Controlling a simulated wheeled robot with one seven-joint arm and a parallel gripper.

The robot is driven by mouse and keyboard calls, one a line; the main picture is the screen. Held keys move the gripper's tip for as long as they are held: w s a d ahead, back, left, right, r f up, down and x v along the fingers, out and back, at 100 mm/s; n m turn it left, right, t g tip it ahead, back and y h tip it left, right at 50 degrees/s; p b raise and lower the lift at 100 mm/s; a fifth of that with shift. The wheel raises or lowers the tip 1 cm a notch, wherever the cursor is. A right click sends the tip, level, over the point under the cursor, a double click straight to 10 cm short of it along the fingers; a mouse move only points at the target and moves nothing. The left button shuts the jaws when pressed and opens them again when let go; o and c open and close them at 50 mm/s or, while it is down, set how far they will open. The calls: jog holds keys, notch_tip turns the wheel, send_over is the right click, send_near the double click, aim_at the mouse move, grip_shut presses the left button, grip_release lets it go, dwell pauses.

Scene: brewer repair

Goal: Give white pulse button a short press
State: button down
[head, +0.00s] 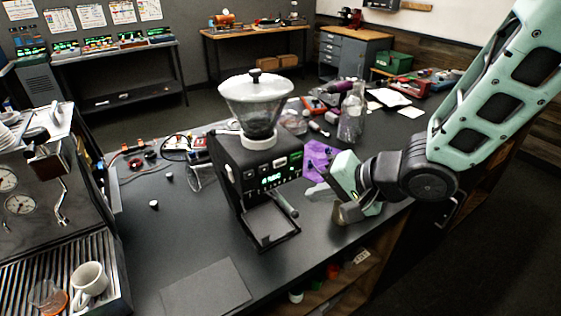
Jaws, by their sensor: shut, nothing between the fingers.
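The black grinder (228,168) stands on the dark workbench, with a clear hopper (262,115) under a white lid. Its front has a lit green display (271,180) and small pale controls (296,157). They are too small to tell which one is the white pulse button. My gripper (316,190), mint green, is shut and empty just right of the grinder front. I cannot tell whether it touches the grinder. A black portafilter-like handle (287,203) sticks out above the grinder's tray (270,224).
A purple item (318,158) lies behind my gripper. A glass bottle (352,112) and cluttered tools stand behind the grinder. An espresso machine (40,215) with cups is at the left. The bench between it and the grinder is mostly clear, with a dark mat (205,290) in front.

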aim_at(280, 163)
jog(key=w+a+p, duration=0.1)
jog(key=w+a, duration=0.4)
jog(key=w, duration=0.2)
jog(key=shift+w, duration=0.15)
dwell(0.3)
jog(key=shift+w+r+p, duration=0.1)
jog(key=shift+p, duration=0.3)
dwell(1.6)
jog(key=shift+w+a, duration=0.1)
jog(key=shift+w, duration=0.05)
jog(key=shift+w+a+p, duration=0.1)
jog(key=shift+p, duration=0.2)
